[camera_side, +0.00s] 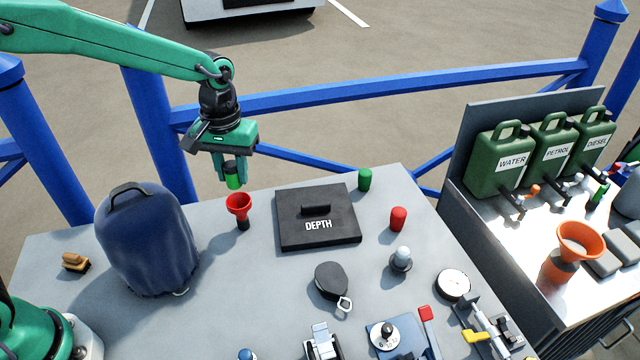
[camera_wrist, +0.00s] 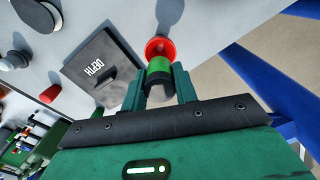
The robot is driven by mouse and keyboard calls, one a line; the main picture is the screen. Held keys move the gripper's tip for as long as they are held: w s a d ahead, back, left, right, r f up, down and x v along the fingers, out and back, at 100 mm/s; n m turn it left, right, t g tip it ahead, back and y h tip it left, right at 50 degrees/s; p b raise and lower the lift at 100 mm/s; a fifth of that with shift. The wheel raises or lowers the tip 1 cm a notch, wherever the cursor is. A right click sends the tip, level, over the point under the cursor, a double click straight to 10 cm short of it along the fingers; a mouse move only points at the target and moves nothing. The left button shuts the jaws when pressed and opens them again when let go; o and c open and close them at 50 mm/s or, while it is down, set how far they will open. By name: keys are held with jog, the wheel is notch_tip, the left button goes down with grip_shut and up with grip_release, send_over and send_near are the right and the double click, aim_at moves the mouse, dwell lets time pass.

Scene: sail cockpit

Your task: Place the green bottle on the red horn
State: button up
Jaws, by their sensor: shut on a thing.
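My gripper (camera_side: 233,172) is shut on the green bottle (camera_side: 234,183), a small bright green cylinder between its fingers. The red horn (camera_side: 238,201) is a red flared cup on a dark base, upright on the grey table. The bottle hangs just above the horn's open mouth, with a slight gap seen in the side view. In the wrist view the green bottle (camera_wrist: 158,68) is between the fingertips and overlaps the red rim of the horn (camera_wrist: 160,44). The inside of the horn is partly hidden there.
A black DEPTH panel (camera_side: 318,233) lies right of the horn. A dark blue covered object (camera_side: 148,240) stands to its left. Another green cylinder (camera_side: 365,180) and a red cylinder (camera_side: 398,219) stand further right. A blue railing (camera_side: 380,84) runs behind the table.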

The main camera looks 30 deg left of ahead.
aim_at(235, 185)
jog(key=shift+f, duration=2.05)
jog(key=shift+f, duration=0.15)
jog(key=o, duration=1)
jog(key=shift+c, duration=0.2)
notch_tip(235, 185, up, 12)
jog(key=shift+r, duration=0.15)
jog(key=shift+s+a+r, duration=0.1)
